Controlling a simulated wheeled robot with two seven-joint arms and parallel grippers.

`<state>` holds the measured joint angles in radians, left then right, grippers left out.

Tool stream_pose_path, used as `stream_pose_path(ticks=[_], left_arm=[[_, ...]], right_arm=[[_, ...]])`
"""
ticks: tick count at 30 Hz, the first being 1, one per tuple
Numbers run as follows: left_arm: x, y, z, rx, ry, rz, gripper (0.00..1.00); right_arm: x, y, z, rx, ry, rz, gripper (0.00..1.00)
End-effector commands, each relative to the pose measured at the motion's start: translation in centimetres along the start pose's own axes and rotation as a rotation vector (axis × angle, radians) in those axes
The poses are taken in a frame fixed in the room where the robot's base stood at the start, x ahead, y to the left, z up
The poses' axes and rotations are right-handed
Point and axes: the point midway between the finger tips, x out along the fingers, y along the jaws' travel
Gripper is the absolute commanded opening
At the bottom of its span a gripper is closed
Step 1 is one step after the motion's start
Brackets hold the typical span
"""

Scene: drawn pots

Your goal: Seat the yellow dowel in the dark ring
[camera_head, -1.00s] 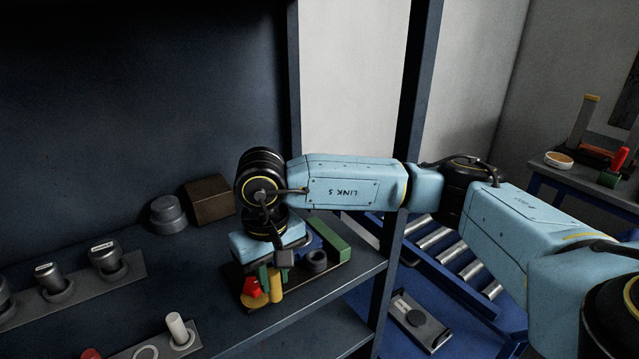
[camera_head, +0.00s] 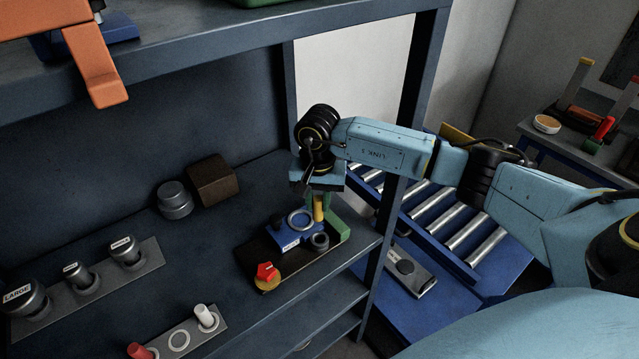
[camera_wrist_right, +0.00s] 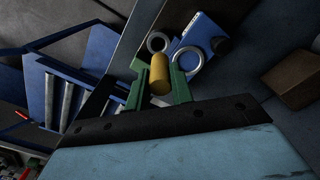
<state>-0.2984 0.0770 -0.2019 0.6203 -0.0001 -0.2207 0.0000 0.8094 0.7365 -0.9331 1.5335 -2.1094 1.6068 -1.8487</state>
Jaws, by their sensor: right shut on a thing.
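The yellow dowel (camera_head: 319,207) is upright between the green fingers of my right gripper (camera_head: 319,200), which is shut on it. In the right wrist view the dowel (camera_wrist_right: 160,74) sits between both green fingers (camera_wrist_right: 158,84). The dark ring (camera_head: 320,241) lies on the dark tray at its right part, a little in front of and below the dowel in the head view. The ring also shows in the right wrist view (camera_wrist_right: 157,41), just beyond the dowel and apart from it. My left gripper is not in view.
A brown box (camera_head: 212,180) stands behind.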

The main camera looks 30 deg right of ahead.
Motion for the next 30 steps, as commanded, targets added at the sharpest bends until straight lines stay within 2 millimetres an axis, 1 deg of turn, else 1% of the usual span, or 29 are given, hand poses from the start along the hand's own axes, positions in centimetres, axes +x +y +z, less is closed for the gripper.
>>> stream_pose_path(ticks=[1,4,14,20,30], left_arm=[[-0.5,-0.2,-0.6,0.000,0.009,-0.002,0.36],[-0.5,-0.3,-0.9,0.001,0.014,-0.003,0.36],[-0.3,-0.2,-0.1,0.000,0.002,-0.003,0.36],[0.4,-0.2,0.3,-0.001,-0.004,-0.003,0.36],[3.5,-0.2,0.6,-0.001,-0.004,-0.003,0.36]], right_arm=[[-0.2,0.1,-0.1,0.012,-0.002,0.001,0.00],[0.0,0.3,-0.2,0.023,-0.001,0.002,0.00],[0.1,0.3,-0.2,0.022,0.000,0.002,0.00],[0.2,0.3,-0.3,0.021,0.002,0.003,0.00],[3.4,0.3,-0.2,0.022,0.000,0.003,0.00]])
